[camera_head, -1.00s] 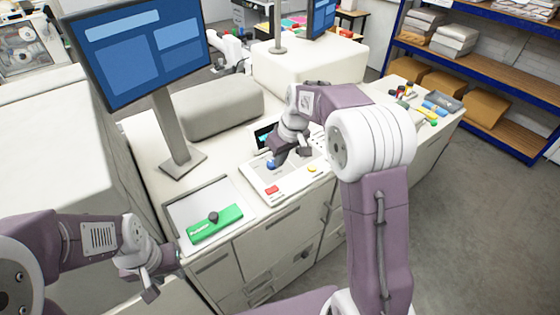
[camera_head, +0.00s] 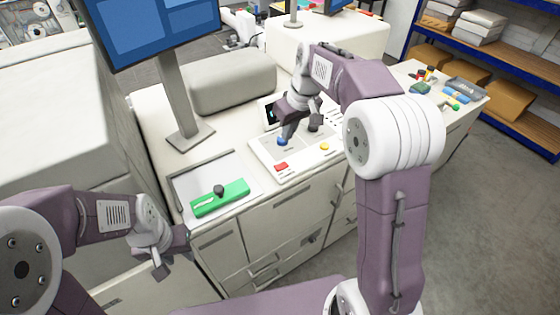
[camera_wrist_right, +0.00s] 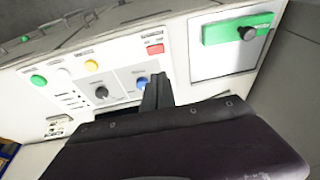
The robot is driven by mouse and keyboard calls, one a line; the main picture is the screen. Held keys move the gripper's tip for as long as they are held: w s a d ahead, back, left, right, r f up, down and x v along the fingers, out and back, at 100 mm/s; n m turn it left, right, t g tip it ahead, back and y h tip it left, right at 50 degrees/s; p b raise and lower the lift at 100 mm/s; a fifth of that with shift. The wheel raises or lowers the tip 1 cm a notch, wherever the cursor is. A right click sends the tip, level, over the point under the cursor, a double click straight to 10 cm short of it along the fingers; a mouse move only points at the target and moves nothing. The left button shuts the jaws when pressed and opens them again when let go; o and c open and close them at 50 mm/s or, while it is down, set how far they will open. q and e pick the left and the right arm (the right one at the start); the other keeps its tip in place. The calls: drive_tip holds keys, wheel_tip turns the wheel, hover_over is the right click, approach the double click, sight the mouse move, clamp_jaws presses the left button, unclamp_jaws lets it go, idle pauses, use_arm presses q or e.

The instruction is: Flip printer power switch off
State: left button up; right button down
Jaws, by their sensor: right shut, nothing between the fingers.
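The printer's control panel (camera_head: 270,163) is a light slab on the counter, with a blue knob (camera_head: 282,141), a dark knob (camera_head: 315,127), a red button (camera_head: 281,166) and a yellow button (camera_head: 324,147). My right gripper (camera_head: 288,131) is shut and empty, its tip right at the blue knob. In the right wrist view the shut fingers (camera_wrist_right: 156,90) partly cover the blue knob (camera_wrist_right: 143,82); whether they touch it I cannot tell. No switch is readably labelled as power. My left gripper (camera_head: 170,257) hangs left of the counter front; its jaw opening is unclear.
A green plate with a black knob (camera_head: 220,196) lies on a grey-edged tray (camera_head: 188,181) left of the panel. A monitor (camera_head: 150,30) stands behind it. Small coloured items lie on the counter's far right. The floor to the right is clear.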

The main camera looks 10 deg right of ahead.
sight(277, 166)
drive_tip(key=p+x, duration=0.1)
drive_tip(key=x, duration=0.3)
drive_tip(key=p+x, duration=0.1)
drive_tip(key=x, duration=0.3)
drive_tip(key=s+x, duration=0.1)
drive_tip(key=x, duration=0.4)
drive_tip(key=shift+f+p, duration=0.1)
drive_tip(key=shift+p, duration=0.3)
drive_tip(key=shift+f, duration=0.5)
drive_tip(key=shift+a+f+b, duration=0.15)
drive_tip(key=shift+f+b, duration=0.15)
drive_tip(key=shift+b, duration=0.05)
drive_tip(key=shift+s+r, duration=0.15)
